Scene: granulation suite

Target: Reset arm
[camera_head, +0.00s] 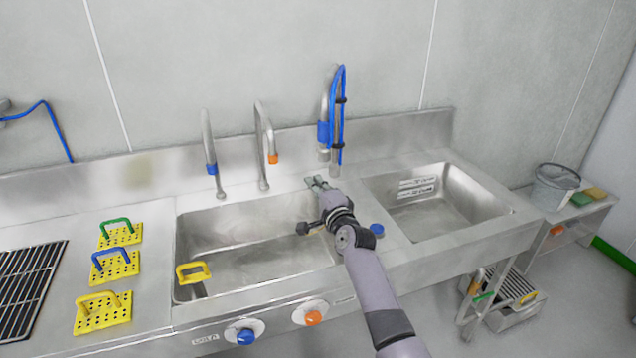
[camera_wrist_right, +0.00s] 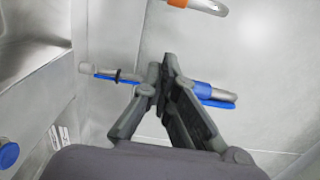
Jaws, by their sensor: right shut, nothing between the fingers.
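My right arm reaches up from the lower right in the head view. Its gripper (camera_head: 318,184) is over the ledge between the two sink basins, below the blue-hosed spray faucet (camera_head: 337,115). In the right wrist view the gripper (camera_wrist_right: 170,65) has its fingers together with nothing between them. The blue hose (camera_wrist_right: 218,98) shows behind the fingers there. I cannot tell whether the fingers touch the faucet or the ledge. My left gripper is not in view.
A smaller basin (camera_head: 440,205) is on the right. Yellow perforated plates (camera_head: 103,313) with handles stand on the left counter. Two more spouts (camera_head: 265,145) rise behind the large basin.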

